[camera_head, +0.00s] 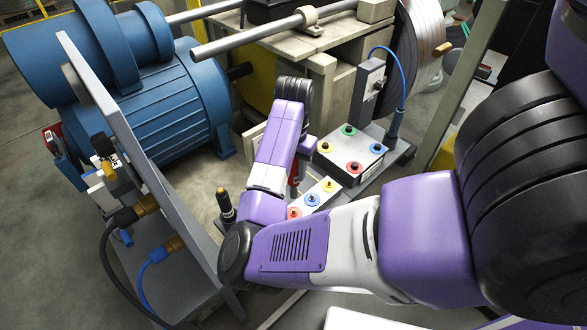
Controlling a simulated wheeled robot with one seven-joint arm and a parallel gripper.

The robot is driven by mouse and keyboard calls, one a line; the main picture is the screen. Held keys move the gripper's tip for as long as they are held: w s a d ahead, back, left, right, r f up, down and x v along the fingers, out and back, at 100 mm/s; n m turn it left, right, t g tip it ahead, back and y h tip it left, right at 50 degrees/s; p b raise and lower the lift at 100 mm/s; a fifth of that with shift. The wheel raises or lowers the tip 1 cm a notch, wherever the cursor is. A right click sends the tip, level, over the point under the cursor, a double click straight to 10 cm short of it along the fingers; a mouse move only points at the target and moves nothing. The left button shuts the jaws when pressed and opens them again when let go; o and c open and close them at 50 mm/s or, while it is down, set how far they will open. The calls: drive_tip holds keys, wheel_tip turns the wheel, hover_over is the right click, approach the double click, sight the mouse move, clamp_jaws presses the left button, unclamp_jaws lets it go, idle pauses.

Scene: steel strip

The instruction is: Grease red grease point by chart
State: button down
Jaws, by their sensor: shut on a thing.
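My arm's purple wrist hangs in mid-picture. My gripper (301,160) is mostly hidden behind my forearm and is shut on a slim red and dark tool (293,183), of which only a part shows. The tool is above a pale strip (302,208) with yellow, blue and red points; the red point (293,213) is at its near end, close to my arm. Behind it, a grey box (368,172) bears several coloured points, including a red one (354,168). Whether the tool touches any point cannot be told. I cannot make out a chart.
A blue motor (175,110) and an upright grey plate (130,160) with hoses stand at the left. A black, yellow-topped part (226,205) is beside my elbow. A post with a blue cable (394,125) and a metal coil (425,45) stand behind the box.

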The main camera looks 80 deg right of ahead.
sight(294, 189)
drive_tip(key=shift+f, duration=0.1)
drive_tip(key=shift+f+b, duration=2)
drive_tip(key=shift+f, duration=1.25)
drive_tip(key=shift+f+p, duration=0.3)
drive_tip(key=shift+p, duration=0.2)
drive_tip(key=shift+f+b, duration=0.3)
drive_tip(key=shift+f, duration=0.7)
idle(1.3)
drive_tip(key=shift+r, duration=0.15)
idle(0.4)
